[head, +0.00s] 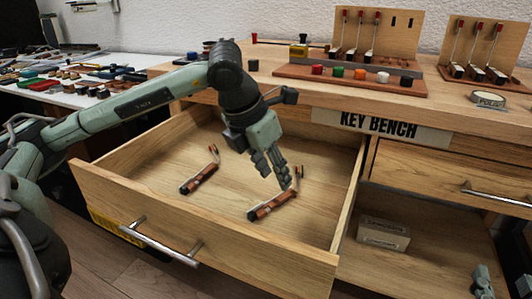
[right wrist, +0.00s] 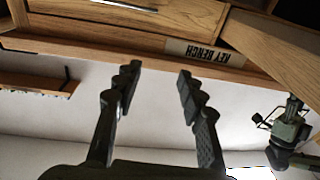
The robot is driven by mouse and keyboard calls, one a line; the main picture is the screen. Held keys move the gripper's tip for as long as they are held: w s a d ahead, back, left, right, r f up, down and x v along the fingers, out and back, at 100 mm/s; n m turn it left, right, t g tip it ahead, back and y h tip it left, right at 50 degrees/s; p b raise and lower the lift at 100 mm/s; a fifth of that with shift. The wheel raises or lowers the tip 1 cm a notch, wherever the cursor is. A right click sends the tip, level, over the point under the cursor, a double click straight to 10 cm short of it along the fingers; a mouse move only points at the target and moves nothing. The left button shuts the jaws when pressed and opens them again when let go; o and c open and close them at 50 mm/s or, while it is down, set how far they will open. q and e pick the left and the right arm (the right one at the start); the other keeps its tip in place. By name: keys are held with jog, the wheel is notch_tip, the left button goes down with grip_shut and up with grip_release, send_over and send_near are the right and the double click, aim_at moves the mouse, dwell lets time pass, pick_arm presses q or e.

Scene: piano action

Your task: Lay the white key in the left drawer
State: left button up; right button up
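The left drawer (head: 140,205) is pulled out under the bench top, open from above. Two brown wooden pieces lie in it, each with a dark end and a thin upright: one piece (head: 200,178) at the left, another piece (head: 272,206) nearer the middle. My left gripper (head: 279,181) points down into the drawer right at the upright of the middle piece; whether its fingers are apart or closed on it is unclear. A white cap (head: 383,77) shows on the bench-top rack; no full white key is plain to see. My right gripper (right wrist: 158,75) is open and empty.
The rack (head: 345,84) carries several coloured caps on the bench top. The "KEY BENCH" sign (head: 395,129) hangs at the front edge. A right drawer (head: 440,172) is shut above an open shelf holding a small box (head: 383,234). A cluttered white table stands left.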

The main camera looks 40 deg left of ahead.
pick_arm(q)
jog(key=shift+p+v, duration=0.3)
jog(key=shift+v, duration=2.6)
pick_arm(e)
jog(key=shift+w+d+f+g+h, duration=0.1)
jog(key=shift+d+f+g+h, duration=0.2)
jog(key=shift+f, duration=0.4)
jog(key=shift+w+d+f+g+h, duration=0.1)
jog(key=shift+d+f+g, duration=0.25)
jog(key=shift+f, duration=0.3)
jog(key=shift+d+f+g+h, duration=0.2)
jog(key=shift+d+f+g, duration=0.15)
jog(key=shift+f, duration=0.35)
pick_arm(q)
jog(key=shift+w, duration=0.1)
